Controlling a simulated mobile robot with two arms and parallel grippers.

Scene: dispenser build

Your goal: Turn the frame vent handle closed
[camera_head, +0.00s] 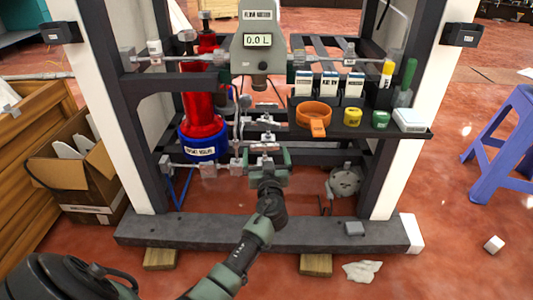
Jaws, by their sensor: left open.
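My left gripper (268,155) is open in the lower middle of the frame, with its arm coming up from the bottom left. Its two fingers are spread apart and point away from me into the frame. A small pale fitting with a bar across it (264,147) shows at the fingertips, and it may be the vent handle. I cannot tell whether the fingers touch it. The gripper partly hides what is behind it. No label marks the vent handle, and its turn position is too small to tell. My right gripper is not in view.
A meter reading 0.0 L (257,41) hangs above. A red cylinder with a blue base (200,147) stands left of the gripper. A shelf at right holds an orange ring (313,116) and small containers. The dark bottom beam (190,230) crosses below. A purple stool (505,137) stands at far right.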

